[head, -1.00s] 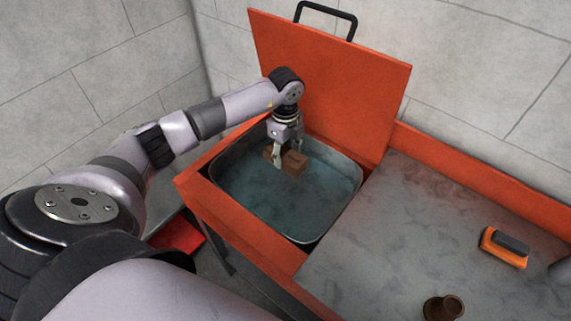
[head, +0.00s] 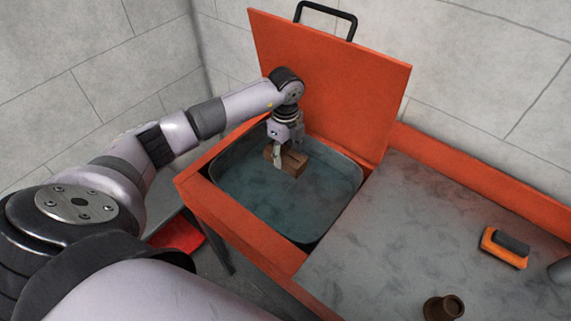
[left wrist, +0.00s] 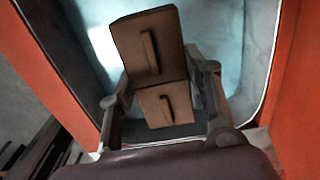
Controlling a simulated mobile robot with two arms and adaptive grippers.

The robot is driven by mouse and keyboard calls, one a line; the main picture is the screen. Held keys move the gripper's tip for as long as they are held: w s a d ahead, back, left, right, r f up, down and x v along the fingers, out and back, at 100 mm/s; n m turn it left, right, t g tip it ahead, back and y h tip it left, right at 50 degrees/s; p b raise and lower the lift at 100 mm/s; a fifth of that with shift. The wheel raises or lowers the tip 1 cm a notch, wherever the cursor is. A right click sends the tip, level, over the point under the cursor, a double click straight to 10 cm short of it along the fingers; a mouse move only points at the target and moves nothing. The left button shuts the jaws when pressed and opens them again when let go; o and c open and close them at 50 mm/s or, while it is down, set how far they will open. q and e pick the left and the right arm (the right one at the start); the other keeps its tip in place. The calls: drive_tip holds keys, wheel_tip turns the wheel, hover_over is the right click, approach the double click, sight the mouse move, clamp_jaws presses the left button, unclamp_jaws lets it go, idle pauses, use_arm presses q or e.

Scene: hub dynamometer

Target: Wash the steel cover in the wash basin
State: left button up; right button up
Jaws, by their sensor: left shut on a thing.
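The steel cover (head: 293,163) is a brown, block-like piece. In the left wrist view the cover (left wrist: 150,48) shows two flat brown faces, each with a raised rib. My left gripper (head: 284,148) is shut on it, with one finger on each side in the left wrist view (left wrist: 160,90). The gripper points down and holds the cover over the back part of the wash basin (head: 343,213). The basin holds bluish, murky water. I cannot tell whether the cover's lower edge touches the water. My right gripper is out of view.
The orange lid (head: 330,85) stands open behind the basin. On the grey worktop (head: 400,220) to the right are an orange and black brush-like object (head: 505,248) and a brown flanged piece (head: 443,308). The worktop between them and the basin is clear.

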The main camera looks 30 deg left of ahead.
sight(285, 152)
use_arm(q)
drive_tip(key=shift+r, duration=0.15)
wheel_tip(285, 152, up, 4)
drive_tip(key=p, duration=0.3)
idle(0.9)
